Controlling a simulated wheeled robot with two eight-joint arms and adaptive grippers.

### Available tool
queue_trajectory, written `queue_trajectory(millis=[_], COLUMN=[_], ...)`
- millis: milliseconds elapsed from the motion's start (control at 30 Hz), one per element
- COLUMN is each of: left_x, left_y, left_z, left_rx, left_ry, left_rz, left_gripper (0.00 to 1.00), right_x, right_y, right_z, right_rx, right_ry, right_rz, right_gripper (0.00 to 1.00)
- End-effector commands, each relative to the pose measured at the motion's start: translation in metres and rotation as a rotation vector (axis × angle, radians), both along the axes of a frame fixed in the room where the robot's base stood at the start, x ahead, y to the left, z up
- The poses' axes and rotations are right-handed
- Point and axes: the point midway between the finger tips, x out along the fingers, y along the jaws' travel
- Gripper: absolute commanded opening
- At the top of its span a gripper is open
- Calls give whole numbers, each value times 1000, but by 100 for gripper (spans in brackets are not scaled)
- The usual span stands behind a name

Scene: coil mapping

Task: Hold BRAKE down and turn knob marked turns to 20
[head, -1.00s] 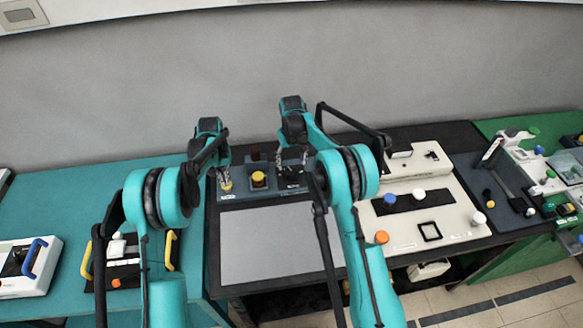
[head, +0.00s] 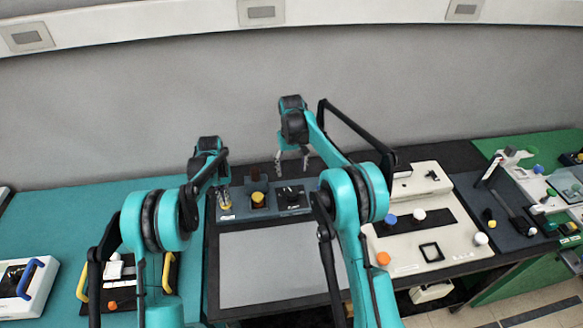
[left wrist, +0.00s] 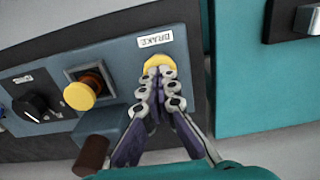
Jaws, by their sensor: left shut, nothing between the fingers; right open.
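The yellow BRAKE button (left wrist: 157,62) is at the end of the grey-blue control panel, beside its white BRAKE label (left wrist: 154,37). My left gripper (left wrist: 160,75) is shut and empty, its fingertips at the button and covering part of it. It also shows in the head view (head: 224,193). How far the button is pressed cannot be told. The black knob (left wrist: 38,107) is at the panel's other side and also shows in the head view (head: 290,194); its small label and setting are unreadable. My right gripper (head: 292,161) is open and empty, above and apart from the knob.
A brown-ended lever (left wrist: 92,153) sticks out nearby. A bare grey plate (head: 270,265) lies in front of the panel. A cream device (head: 440,235) with coloured knobs stands to the right.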

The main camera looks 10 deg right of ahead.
Motion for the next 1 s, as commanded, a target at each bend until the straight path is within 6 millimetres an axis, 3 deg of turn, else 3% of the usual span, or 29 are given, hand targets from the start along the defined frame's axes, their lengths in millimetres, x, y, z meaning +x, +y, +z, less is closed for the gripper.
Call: queue_trajectory(millis=[1000], left_x=[0], left_y=[0], left_z=[71], left_rx=[0], left_ry=[-1], left_rz=[0], left_gripper=[0], right_x=[0], right_y=[0], right_z=[0], right_rx=[0], right_ry=[0], right_rz=[0], right_gripper=[66])
